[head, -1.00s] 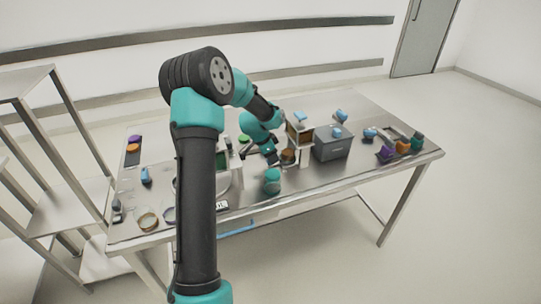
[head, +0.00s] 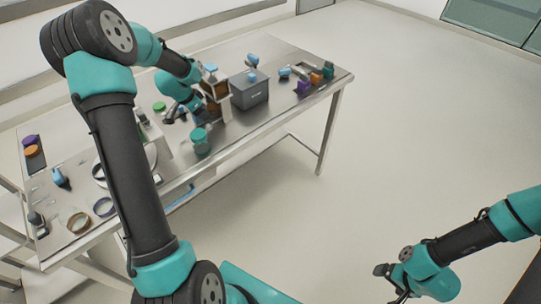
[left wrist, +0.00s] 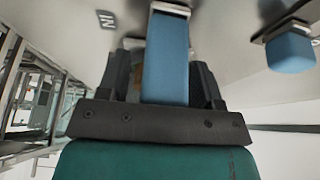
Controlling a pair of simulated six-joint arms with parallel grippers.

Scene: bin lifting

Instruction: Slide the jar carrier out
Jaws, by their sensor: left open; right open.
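A pale upright frame holding brown contents (head: 214,90), which looks like the jar carrier, stands on the metal table, with a blue piece (head: 211,69) on top. My left gripper (head: 194,106) is at its left side, low over the table. In the left wrist view a blue handle (left wrist: 166,62) on a pale mount lies between the open fingers of my left gripper (left wrist: 165,85). I cannot tell whether they touch it. A brownish patch shows behind the left finger. My right gripper (head: 388,284) is open and empty over the floor, well away from the table.
A grey box (head: 249,90) with a blue knob stands right of the carrier. A teal jar (head: 201,141) stands at the front edge. Several coloured items sit at the table's right end. Rings (head: 77,221) and small items lie at the left. Another blue block (left wrist: 290,48) shows in the left wrist view.

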